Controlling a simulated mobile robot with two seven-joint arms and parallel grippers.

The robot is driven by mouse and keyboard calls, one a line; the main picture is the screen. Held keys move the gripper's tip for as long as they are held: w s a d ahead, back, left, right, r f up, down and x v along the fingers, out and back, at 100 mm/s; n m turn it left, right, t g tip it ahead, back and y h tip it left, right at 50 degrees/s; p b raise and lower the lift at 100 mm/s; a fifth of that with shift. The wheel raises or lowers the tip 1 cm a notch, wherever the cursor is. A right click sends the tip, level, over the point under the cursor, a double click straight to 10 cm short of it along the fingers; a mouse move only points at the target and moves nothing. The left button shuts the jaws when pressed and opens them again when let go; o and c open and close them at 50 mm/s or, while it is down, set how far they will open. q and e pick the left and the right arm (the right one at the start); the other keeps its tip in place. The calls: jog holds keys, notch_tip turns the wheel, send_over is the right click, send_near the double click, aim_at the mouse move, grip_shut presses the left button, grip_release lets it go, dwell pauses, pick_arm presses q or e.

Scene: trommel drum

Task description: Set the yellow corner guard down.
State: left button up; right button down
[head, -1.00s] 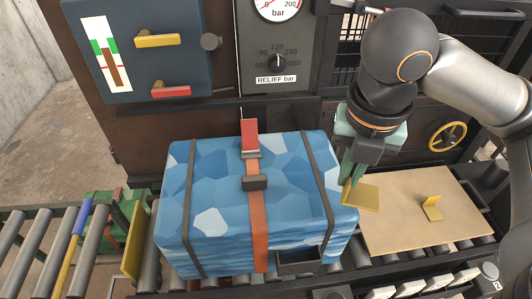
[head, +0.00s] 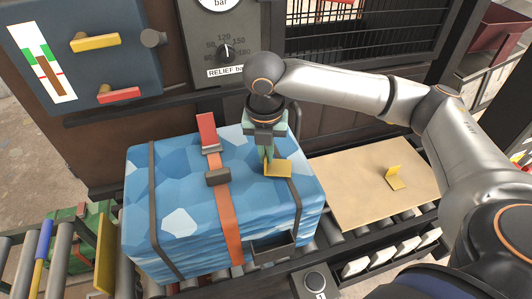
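The yellow corner guard (head: 279,169) is a small L-shaped piece at the tips of my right gripper (head: 268,158). The green fingers point down and look shut on its upright flange. The guard shows over the top of the blue wrapped bale (head: 190,190), by the right black strap (head: 296,196). I cannot tell whether it touches the bale. A second yellow corner guard (head: 395,180) stands on the tan board (head: 350,205) to the right, apart from my gripper. My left gripper is not in view.
An orange strap (head: 228,212) with a dark buckle (head: 217,177) and red lever (head: 207,130) crosses the bale. Behind stands the machine with the relief dial (head: 226,52). Rollers (head: 60,255) lie to the left. The board has free room around the second guard.

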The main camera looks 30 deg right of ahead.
jog(key=shift+f, duration=0.35)
jog(key=shift+f, duration=0.1)
jog(key=c, duration=1)
grip_release()
jog(key=shift+c, duration=0.2)
notch_tip(320, 180, up, 12)
jog(key=s, duration=0.1)
jog(key=shift+s+a, duration=0.15)
jog(key=shift+a, duration=0.3)
